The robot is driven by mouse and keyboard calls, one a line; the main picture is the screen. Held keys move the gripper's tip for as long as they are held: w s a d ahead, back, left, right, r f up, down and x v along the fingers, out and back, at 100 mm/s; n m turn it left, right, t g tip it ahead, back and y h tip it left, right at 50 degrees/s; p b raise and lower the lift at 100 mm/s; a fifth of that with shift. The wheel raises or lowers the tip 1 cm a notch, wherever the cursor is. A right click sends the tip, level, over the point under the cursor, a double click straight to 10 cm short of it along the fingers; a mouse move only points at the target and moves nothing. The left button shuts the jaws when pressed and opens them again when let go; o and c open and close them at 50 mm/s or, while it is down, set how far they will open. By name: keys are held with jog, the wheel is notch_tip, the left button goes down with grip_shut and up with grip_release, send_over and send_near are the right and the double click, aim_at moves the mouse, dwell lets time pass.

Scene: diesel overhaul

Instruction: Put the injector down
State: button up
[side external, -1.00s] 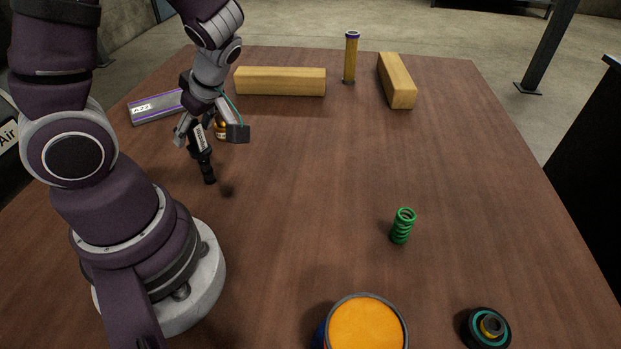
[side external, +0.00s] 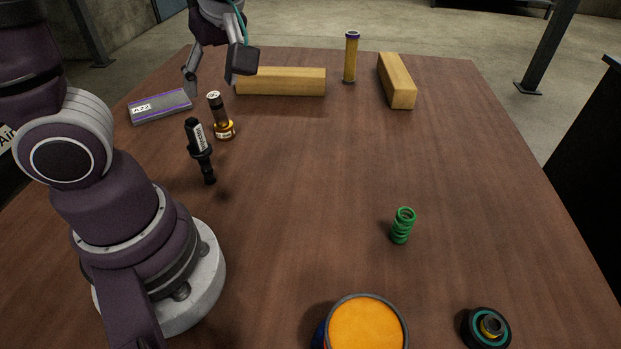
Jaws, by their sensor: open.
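The injector (side external: 200,148) is a black, slim part with a white label. It stands on the brown table at the left, tilted slightly in the picture, with its narrow tip down. Nothing grips it. My gripper (side external: 212,88) is open and empty, above and behind the injector and apart from it. Its two fingers point down, spread wide, near the left end of a wooden block.
A small amber bottle (side external: 223,118) stands close behind the injector. A grey labelled box (side external: 160,106), wooden blocks (side external: 281,81) (side external: 397,80) and a yellow cylinder (side external: 350,58) are farther back. A green spring (side external: 402,226), orange-topped can (side external: 366,324) and round part (side external: 486,328) are nearer. The table's middle is clear.

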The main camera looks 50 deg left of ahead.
jog(key=d+m+t+h, duration=0.5)
jog(key=d+m, duration=0.3)
jog(key=m, duration=1)
jog(key=shift+d+r+m+t+h, duration=0.25)
jog(key=shift+r+m+t, duration=0.2)
jog(key=shift+t, duration=0.35)
jog(key=shift+w, duration=0.1)
